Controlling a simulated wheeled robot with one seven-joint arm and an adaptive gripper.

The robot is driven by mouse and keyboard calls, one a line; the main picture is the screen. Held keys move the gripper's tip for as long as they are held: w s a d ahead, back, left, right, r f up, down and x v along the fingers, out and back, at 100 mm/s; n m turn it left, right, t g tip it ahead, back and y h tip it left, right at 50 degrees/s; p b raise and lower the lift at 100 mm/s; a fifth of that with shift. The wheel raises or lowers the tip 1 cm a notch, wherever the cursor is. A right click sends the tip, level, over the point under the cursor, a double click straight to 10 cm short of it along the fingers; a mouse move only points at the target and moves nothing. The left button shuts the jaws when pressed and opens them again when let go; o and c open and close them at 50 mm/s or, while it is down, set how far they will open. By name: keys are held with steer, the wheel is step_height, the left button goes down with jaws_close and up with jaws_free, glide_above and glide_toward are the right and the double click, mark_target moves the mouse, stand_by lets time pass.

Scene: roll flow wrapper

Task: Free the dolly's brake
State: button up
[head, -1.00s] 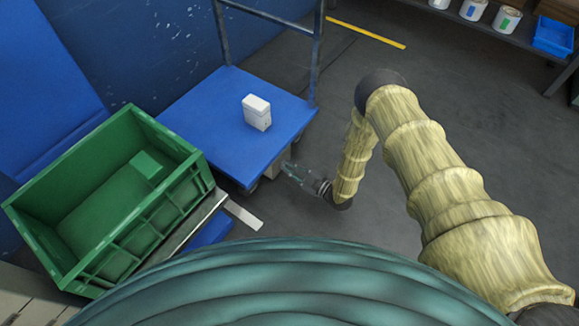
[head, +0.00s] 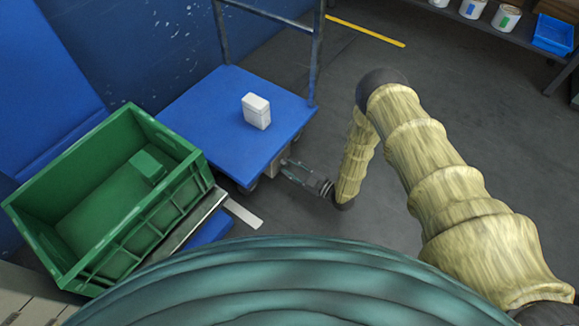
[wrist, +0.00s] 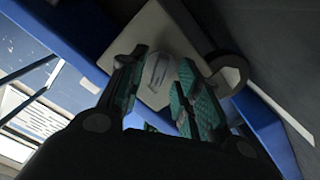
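The dolly (head: 215,115) has a blue deck and a blue-grey tube handle. A small pale plate or box (head: 272,165) sits under its near right edge. In the wrist view this is a beige plate (wrist: 178,30) with a round pale knob (wrist: 158,70), perhaps the brake control; I cannot tell its setting. My gripper (head: 286,167) is beside the deck's right edge, pointing at the plate. In the wrist view its teal-padded fingers (wrist: 163,58) are apart, with the knob seen between their tips. I cannot tell whether they touch it.
A white box (head: 256,112) stands on the deck. A green crate (head: 150,225) stands at the left, close to the dolly. A shelf with white tubs (head: 506,18) and a blue bin (head: 553,36) is at the back right.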

steer(key=v, duration=1.1)
stand_by(0.3)
steer(key=s+d+m+h, duration=0.1)
steer(key=m+h, duration=0.1)
steer(key=s+d+f+m+g+h, duration=0.1)
steer(key=s+d+m+h, duration=0.1)
steer(key=h, duration=0.1)
steer(key=s+d+m+h, duration=0.1)
steer(key=m+h, duration=0.1)
steer(key=m, duration=0.1)
steer(key=shift+s+d+f+p, duration=0.15)
steer(key=shift+s+f+p, duration=0.05)
steer(key=shift+s+p, duration=0.15)
steer(key=s+d+r+m+g+h, duration=0.2)
steer(key=s+d+r+m+g, duration=0.1)
steer(key=s, duration=0.6)
steer(key=s+d+r+m+g+h+p, duration=0.1)
steer(key=s+d+r+m+g+h, duration=0.2)
steer(key=s, duration=0.6)
steer(key=s+d+r+m+g+h, duration=0.2)
steer(key=s+r+m+g, duration=0.15)
steer(key=s, duration=0.55)
step_height(320, 180, up, 38)
steer(key=p, duration=3.8)
steer(key=shift+s+m+h, duration=0.15)
steer(key=shift+m+h, duration=0.15)
steer(key=shift+m, duration=0.15)
